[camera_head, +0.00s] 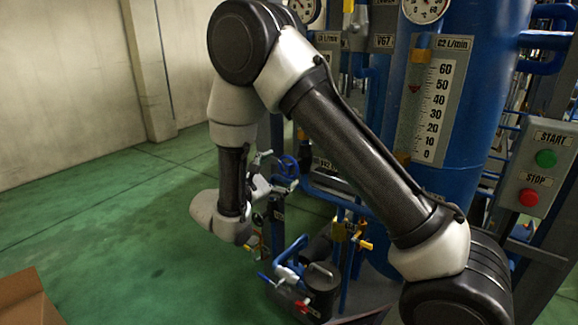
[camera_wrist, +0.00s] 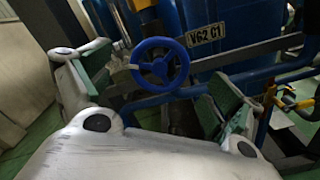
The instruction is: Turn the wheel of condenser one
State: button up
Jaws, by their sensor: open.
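A blue handwheel (camera_wrist: 160,63) shows in the wrist view just beyond my fingertips, beside a plate marked "V62 C1" (camera_wrist: 206,35). My gripper (camera_wrist: 155,88) is open, with one green-padded finger to the left of the wheel and the other to the right and lower. The wheel appears between and ahead of the fingers; I cannot tell whether anything touches it. In the head view a blue wheel (camera_head: 287,168) shows just right of my gripper (camera_head: 264,180), partly hidden behind it.
Blue tanks (camera_head: 450,100) with gauges and a "C2 L/min" scale (camera_head: 438,100) stand at the right. A START/STOP panel (camera_head: 537,172) is at far right. Pipes and a dark pump (camera_head: 322,283) lie low below the arm. Green floor (camera_head: 110,220) is free at left; a cardboard box (camera_head: 28,300) is at lower left.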

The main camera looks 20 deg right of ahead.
aim_at(288, 167)
jog(key=x, duration=0.5)
jog(key=shift+d, duration=0.1)
jog(key=shift+c, duration=0.2)
jog(key=c, duration=1)
